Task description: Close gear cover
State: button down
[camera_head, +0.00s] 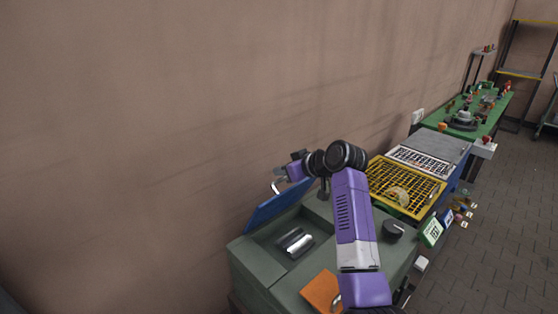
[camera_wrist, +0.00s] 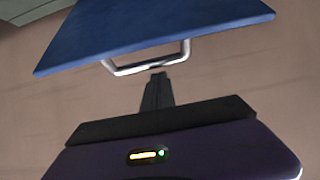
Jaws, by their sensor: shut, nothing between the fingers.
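The gear cover (camera_head: 278,204) is a blue lid hinged on a green-grey housing (camera_head: 258,270). It stands open, tilted up, and the opening beneath it shows. Its blue panel (camera_wrist: 150,27) fills the top of the wrist view. A silver bar handle (camera_wrist: 150,62) sticks out from the panel's edge. My gripper (camera_wrist: 158,78) is shut and empty, with its tips close to the handle. I cannot tell whether they touch it. In the head view my gripper (camera_head: 286,172) is by the cover's upper edge, partly hidden by my wrist.
A shiny metal cylinder (camera_head: 296,242) lies in the housing's recess. An orange plate (camera_head: 321,291) and a black knob (camera_head: 393,231) are on the housing top. A yellow grid (camera_head: 408,187) stands to the right. A brown wall rises behind the cover.

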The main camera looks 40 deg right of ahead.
jog(key=shift+s+f, duration=0.25)
jog(key=shift+s, duration=0.1)
jog(key=shift+s+f+t+b, duration=0.45)
jog(key=shift+s+b, duration=0.3)
jog(key=shift+b, duration=0.25)
jog(key=s+f+t+b, duration=0.5)
jog(key=s+b, duration=0.6)
jog(key=b, duration=0.7)
jog(key=shift+d+f, duration=0.2)
jog(key=shift+f, duration=1)
jog(key=shift+t, duration=0.25)
